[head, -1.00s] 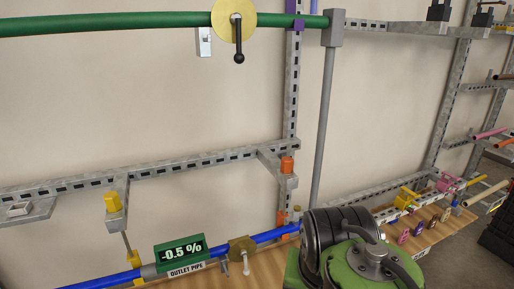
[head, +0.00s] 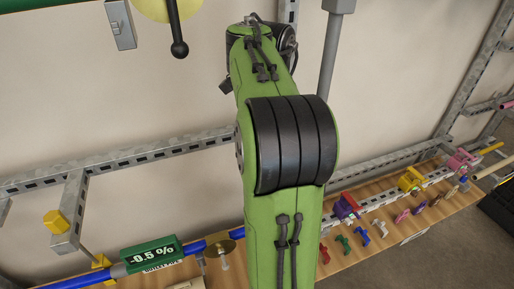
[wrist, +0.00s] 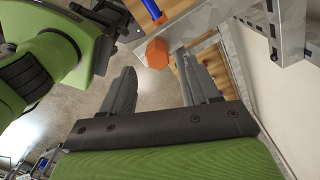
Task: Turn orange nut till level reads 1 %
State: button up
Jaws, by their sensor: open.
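The orange nut (wrist: 157,53) shows in the wrist view as a hexagonal block near the top middle, beside the grey metal strut. My gripper (wrist: 154,62) is open and empty, its two grey fingers on either side of the nut in the picture. The nut appears beyond the fingertips; I cannot tell the exact gap. In the head view my green arm hides the nut and my gripper. The green level display (head: 152,256) reads -0.5 % above the outlet pipe label.
A yellow nut (head: 56,221) sits on a bracket at the left. The blue pipe (head: 75,283) runs low along the wall, with a brass disc valve (head: 224,247) on it. Small coloured handles (head: 363,238) stand on the wooden shelf at the right.

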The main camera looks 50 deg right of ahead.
jog(key=shift+s+a+f, duration=0.35)
jog(key=shift+f, duration=0.05)
jog(key=shift+s+a+f, duration=0.1)
jog(key=shift+a+f, duration=0.05)
jog(key=shift+f, duration=0.15)
jog(key=f+b, duration=0.1)
jog(key=f, duration=0.1)
jog(key=f+b, duration=0.3)
jog(key=shift+w+d+f, duration=0.3)
jog(key=shift+d+f, duration=0.05)
jog(key=shift+d, duration=0.05)
jog(key=shift+a+f, duration=0.15)
jog(key=c, duration=1)
jog(key=shift+n, duration=0.3)
